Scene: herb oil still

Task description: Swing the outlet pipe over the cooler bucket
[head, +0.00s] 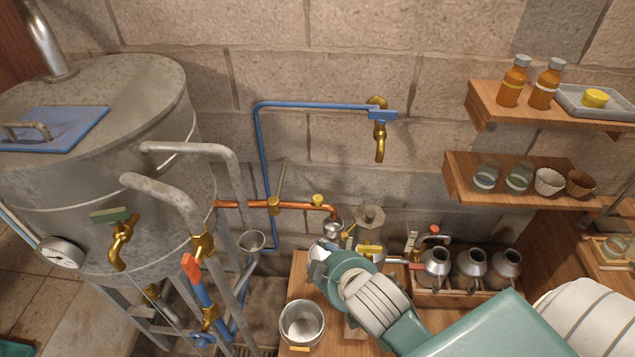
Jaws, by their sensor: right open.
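Two thick grey pipes bend beside the large metal still (95,190). One grey pipe (165,197) has its end toward the left and runs down through a brass joint. The other grey pipe (205,150) arches from the still's side down toward a small metal funnel (251,241). I cannot tell for sure which one is the outlet pipe. A metal bucket (302,322) with a yellow tag stands on the wooden bench. My right gripper (322,252) is above the bench, behind the bucket and apart from the grey pipes. Its fingers are mostly hidden by my wrist. My left gripper is out of view.
A blue wall pipe ends in a brass tap (380,135). A copper pipe (290,206) runs toward the bench. Several metal cans stand in a wooden crate (440,299) at right. Wooden shelves (555,117) hold bottles and cups.

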